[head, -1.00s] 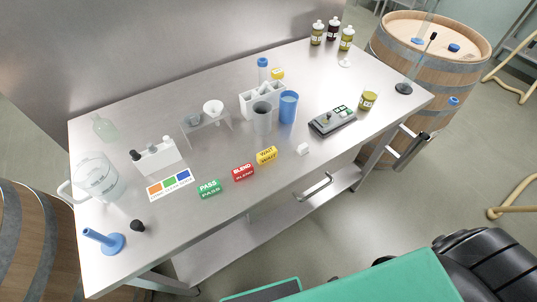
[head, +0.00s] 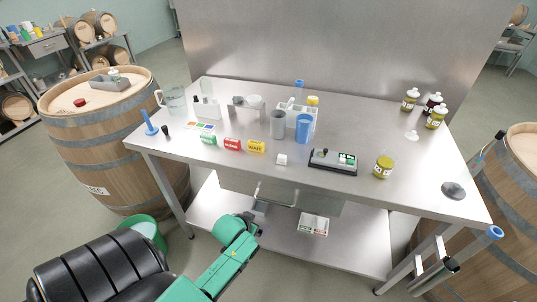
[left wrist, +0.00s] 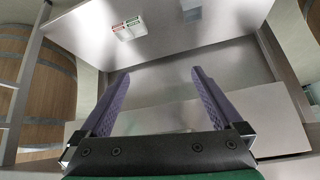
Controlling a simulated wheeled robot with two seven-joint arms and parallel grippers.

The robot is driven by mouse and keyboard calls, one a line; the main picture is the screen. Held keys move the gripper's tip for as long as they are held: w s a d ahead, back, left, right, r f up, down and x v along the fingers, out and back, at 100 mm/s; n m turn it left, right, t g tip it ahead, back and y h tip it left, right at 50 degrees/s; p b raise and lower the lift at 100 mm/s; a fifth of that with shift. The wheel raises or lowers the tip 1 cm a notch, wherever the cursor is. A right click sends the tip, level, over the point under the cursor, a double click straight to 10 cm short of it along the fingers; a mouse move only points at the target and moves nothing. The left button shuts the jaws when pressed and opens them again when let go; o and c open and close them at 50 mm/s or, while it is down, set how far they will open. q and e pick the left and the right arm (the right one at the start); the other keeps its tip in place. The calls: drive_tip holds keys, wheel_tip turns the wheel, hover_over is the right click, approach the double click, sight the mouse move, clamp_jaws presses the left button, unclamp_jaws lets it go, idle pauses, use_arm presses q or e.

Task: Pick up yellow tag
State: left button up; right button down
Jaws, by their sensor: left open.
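The yellow tag (head: 257,146), marked WAIT, lies on the steel table near its front edge in the head view. It is at the right end of a row with the red tag (head: 232,144) and the green tag (head: 209,140). My left gripper (head: 260,207) is low in front of the table, below the tabletop and well apart from the yellow tag. In the left wrist view its two purple-grey fingers (left wrist: 160,75) are spread, with nothing between them. The yellow tag does not show there. My right gripper is not in view.
The steel table (head: 345,192) carries a white rack (head: 290,113), a blue cup (head: 303,128), a grey cup (head: 278,125), a control box (head: 333,161) and a small white block (head: 282,159) near the tags. A lower shelf (head: 340,250) lies beneath. Barrels (head: 100,150) flank the table.

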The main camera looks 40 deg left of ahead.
use_arm(q)
wheel_tip(320, 180, up, 10)
drive_tip(key=w+a+t+y, duration=0.1)
drive_tip(key=w+a+t, duration=0.1)
drive_tip(key=w, duration=0.1)
drive_tip(key=n+t+y, duration=0.2)
drive_tip(key=n+t, duration=0.1)
approach(255, 145)
drive_tip(key=x, duration=0.6)
drive_tip(key=shift+s+a+r+p, duration=0.1)
drive_tip(key=shift+a+p, duration=0.1)
drive_tip(key=shift+p, duration=0.2)
drive_tip(key=x, duration=0.4)
drive_tip(key=shift+w+d+f+p, duration=0.1)
drive_tip(key=shift+w+f+p, duration=0.1)
drive_tip(key=shift+w+p, duration=0.15)
drive_tip(key=shift+w+f, duration=0.25)
drive_tip(key=shift+w, duration=0.1)
drive_tip(key=shift+s, duration=0.15)
drive_tip(key=c, duration=1.2)
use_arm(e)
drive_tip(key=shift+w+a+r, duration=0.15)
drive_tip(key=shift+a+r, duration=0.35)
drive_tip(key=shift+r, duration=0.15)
